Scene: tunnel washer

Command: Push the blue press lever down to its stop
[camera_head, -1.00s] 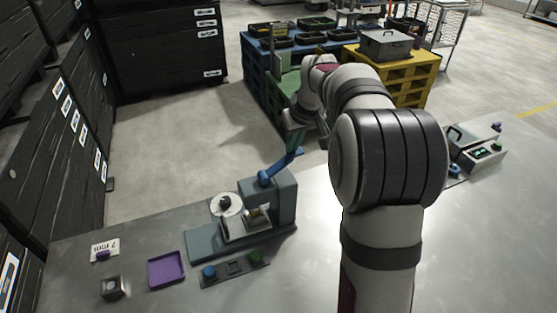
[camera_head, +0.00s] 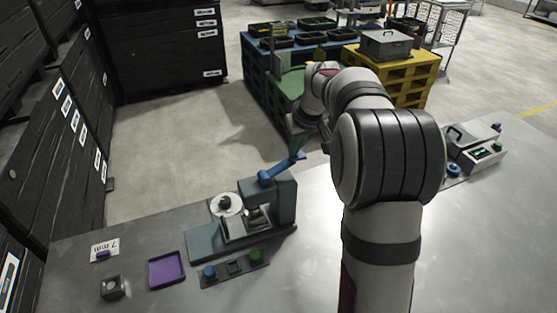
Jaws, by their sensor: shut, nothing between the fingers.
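The blue press lever (camera_head: 282,167) is on top of the grey press (camera_head: 284,200) and slants up to the right from its pivot. My gripper (camera_head: 299,150) is shut and empty, pointing down at the lever's raised right end. It appears to touch the lever from above, but the contact is too small to see clearly. Part of my wrist is hidden behind my own arm.
A purple tray (camera_head: 166,269), a small metal block (camera_head: 112,287) and a 7 mm card (camera_head: 104,250) lie left of the press. A strip with a blue and a green button (camera_head: 254,257) is in front. Another device (camera_head: 476,158) stands at right.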

